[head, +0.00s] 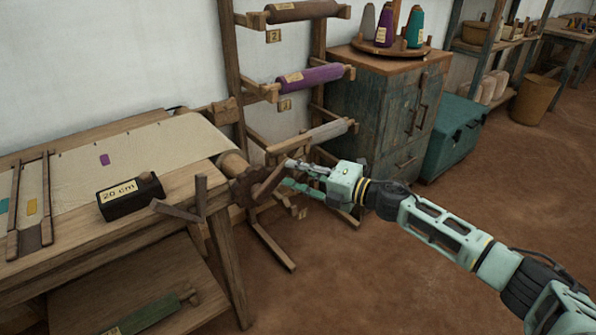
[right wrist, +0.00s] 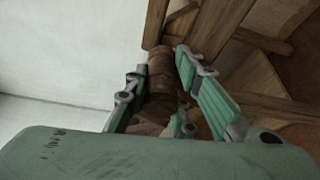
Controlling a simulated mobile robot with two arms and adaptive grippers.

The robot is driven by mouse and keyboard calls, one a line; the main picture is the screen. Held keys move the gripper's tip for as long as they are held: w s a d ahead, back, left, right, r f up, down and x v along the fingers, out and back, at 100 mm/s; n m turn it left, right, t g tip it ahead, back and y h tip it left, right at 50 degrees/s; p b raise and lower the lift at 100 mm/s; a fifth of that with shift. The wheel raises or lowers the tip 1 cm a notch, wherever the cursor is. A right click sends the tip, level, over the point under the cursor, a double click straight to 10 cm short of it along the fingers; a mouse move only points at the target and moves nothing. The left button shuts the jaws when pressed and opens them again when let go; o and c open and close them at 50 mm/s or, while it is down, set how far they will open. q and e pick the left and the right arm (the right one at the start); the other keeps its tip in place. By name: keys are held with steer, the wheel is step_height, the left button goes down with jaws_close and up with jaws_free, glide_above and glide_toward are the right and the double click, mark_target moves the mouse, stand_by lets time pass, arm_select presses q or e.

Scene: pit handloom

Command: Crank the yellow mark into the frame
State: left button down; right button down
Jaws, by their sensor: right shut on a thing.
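The yellow mark (head: 32,207) lies on the pale cloth (head: 130,150) at the far left of the head view. It shows between the two upright bars of a wooden frame (head: 47,198). A teal mark (head: 3,206) is left of the frame, and a purple mark (head: 104,160) is to its right. The wooden crank (head: 268,183) is at the right end of the loom. My right gripper (head: 292,175) is shut on its handle. In the right wrist view, the fingers flank the brown handle (right wrist: 162,78). My left gripper is not in view.
A black box labelled "20 cm" (head: 130,198) stands on the loom's front beam. A rack with spools (head: 310,78) and a cabinet (head: 385,105) stand behind the crank. A teal chest (head: 455,135) is beside the cabinet. The floor at right is clear.

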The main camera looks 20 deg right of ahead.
steer(key=shift+r, duration=0.1)
steer(key=c, duration=1.6)
jaws_free()
steer(key=shift+s+d, duration=0.1)
steer(key=v, duration=1.1)
steer(key=shift+s+d, duration=0.25)
steer(key=shift+d, duration=0.05)
